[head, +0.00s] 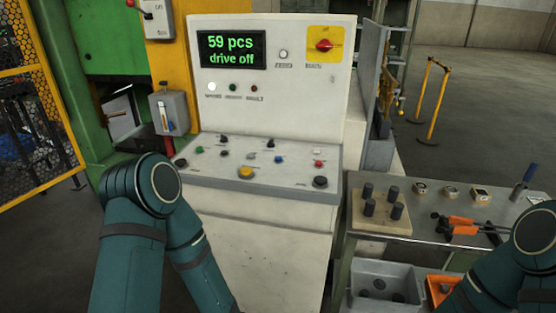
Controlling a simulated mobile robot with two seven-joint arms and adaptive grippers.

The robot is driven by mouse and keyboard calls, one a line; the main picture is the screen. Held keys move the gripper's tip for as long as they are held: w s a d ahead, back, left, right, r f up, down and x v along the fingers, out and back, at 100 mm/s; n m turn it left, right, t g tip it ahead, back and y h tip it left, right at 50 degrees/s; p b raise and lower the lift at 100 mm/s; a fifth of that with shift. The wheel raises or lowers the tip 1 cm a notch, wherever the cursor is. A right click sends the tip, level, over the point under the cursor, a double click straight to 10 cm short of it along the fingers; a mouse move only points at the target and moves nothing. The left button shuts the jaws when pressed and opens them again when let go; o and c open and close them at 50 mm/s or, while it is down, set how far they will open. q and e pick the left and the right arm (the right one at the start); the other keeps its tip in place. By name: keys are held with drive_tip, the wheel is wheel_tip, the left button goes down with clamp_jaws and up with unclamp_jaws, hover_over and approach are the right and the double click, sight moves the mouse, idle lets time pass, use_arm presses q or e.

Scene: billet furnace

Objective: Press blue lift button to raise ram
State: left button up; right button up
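The blue button (278,159) is a small round cap on the sloped panel (213,178) of the white control cabinet. It sits right of the panel's middle and nothing covers it. Whether it is pressed in is too small to tell. The ram cannot be made out. My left arm stands in front of the cabinet's left side, bent at the elbow, and its lower part runs down out of the picture. My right arm is at the lower right corner. Neither gripper shows in the head view.
The display (232,50) reads "59 pcs drive off". A metal bench (420,223) with tools stands right; yellow mesh fencing (30,120) stands left.

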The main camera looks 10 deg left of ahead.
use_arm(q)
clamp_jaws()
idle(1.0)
